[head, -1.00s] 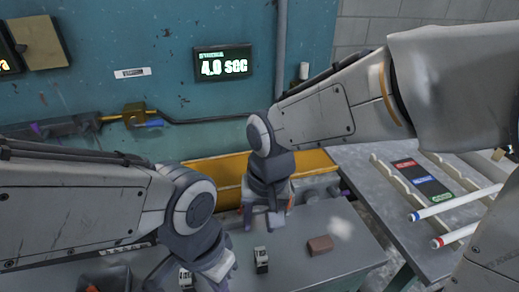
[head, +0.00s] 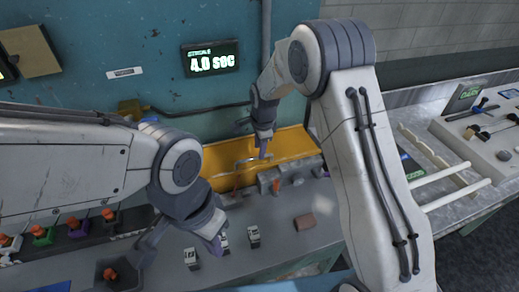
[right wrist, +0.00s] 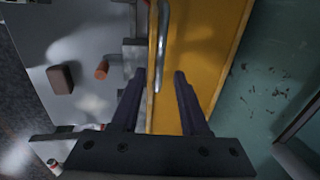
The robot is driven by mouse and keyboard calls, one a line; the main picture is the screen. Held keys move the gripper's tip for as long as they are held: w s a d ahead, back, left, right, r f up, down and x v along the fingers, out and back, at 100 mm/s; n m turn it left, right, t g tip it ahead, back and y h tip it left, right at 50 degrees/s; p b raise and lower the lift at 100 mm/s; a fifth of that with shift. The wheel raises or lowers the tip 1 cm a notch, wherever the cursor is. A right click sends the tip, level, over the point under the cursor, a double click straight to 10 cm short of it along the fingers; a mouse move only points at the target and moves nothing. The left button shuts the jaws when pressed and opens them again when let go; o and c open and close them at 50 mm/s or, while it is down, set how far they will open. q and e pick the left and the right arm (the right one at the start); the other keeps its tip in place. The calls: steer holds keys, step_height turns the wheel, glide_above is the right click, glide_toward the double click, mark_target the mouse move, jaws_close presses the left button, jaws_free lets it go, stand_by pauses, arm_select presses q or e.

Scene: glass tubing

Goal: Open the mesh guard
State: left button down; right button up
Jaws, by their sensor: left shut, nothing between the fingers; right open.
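A long yellow panel (head: 292,147) with a bar handle (head: 247,161) stands along the back of the bench against the teal wall. It appears to be the guard; I cannot make out mesh on it. My right gripper (head: 263,150) is open in front of the panel, close to the handle. In the right wrist view the yellow panel (right wrist: 205,55) runs up the picture. The silver handle (right wrist: 162,45) lies just ahead of the open fingers (right wrist: 161,76), in line with the gap between them. My left gripper (head: 218,243) is shut and empty, low over the bench.
Small clamp-like blocks (head: 253,236) and a brown block (head: 304,222) lie on the bench. Grey fixtures (head: 268,181) stand right before the panel. A side table at right holds a rack with white tubes (head: 455,192). Orange-topped pieces (head: 108,214) sit at left.

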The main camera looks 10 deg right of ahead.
steer(key=shift+w+f+p, duration=0.15)
steer(key=shift+f+p, duration=0.05)
steer(key=shift+f, duration=0.6)
steer(key=shift+w+f+p, duration=0.15)
steer(key=shift+f, duration=0.65)
steer(key=shift+c, duration=0.3)
jaws_close()
